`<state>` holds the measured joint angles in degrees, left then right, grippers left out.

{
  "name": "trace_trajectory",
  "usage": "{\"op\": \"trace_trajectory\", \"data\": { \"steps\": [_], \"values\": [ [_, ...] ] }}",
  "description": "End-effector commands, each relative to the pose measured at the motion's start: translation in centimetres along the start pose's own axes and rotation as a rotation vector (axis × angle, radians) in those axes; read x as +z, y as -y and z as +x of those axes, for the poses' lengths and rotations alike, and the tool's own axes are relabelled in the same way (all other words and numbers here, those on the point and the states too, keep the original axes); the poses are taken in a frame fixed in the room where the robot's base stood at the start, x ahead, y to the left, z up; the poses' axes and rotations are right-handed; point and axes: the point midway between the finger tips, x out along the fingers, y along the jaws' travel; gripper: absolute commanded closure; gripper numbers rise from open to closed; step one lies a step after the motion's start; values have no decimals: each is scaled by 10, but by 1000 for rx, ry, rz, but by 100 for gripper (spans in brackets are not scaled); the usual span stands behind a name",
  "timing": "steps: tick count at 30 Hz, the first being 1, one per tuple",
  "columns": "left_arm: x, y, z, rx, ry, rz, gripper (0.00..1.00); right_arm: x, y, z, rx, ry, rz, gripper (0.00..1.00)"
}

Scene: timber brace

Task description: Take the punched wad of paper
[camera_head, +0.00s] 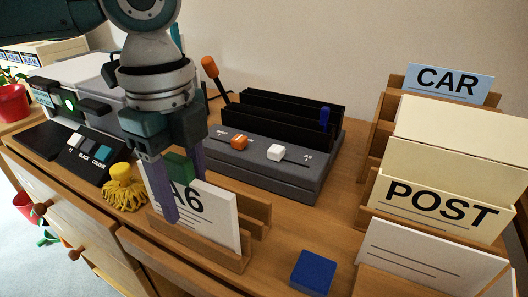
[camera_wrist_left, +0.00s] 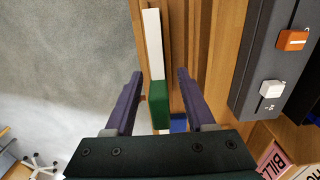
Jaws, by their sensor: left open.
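A white wad of paper (camera_head: 215,219) marked "A6" stands upright in a slotted wooden holder (camera_head: 213,253) near the desk's front edge. A green block (camera_head: 180,167) sits at its top edge. My left gripper (camera_head: 182,198) points down over the wad, open, with one purple finger in front of it and the other partly hidden behind it. In the left wrist view the wad's white edge (camera_wrist_left: 152,45) and the green block (camera_wrist_left: 158,105) lie between the spread fingers (camera_wrist_left: 160,75), with gaps visible on both sides. Punch holes cannot be made out. My right gripper is not in view.
A dark grey device (camera_head: 265,165) with orange and white sliders stands behind. Wooden racks with "CAR" and "POST" cards (camera_head: 440,207) stand at right. A blue block (camera_head: 313,272) lies in front. A yellow tasselled object (camera_head: 123,188) and a printer-like machine (camera_head: 85,95) are at left.

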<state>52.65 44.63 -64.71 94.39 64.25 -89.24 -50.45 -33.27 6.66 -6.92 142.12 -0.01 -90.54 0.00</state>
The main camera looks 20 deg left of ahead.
Motion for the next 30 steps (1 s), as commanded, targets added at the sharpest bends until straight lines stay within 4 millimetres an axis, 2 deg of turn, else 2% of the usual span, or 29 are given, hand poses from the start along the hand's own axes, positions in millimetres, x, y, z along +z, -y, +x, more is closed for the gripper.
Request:
{"op": "trace_trajectory", "data": {
  "steps": [3,18,30],
  "values": [
    [0,0,0,0,0,0,45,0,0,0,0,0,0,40],
    [0,0,-1,0,1,0,100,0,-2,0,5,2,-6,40],
    [0,0,-1,0,1,0,100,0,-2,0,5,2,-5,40]
  ]
}}
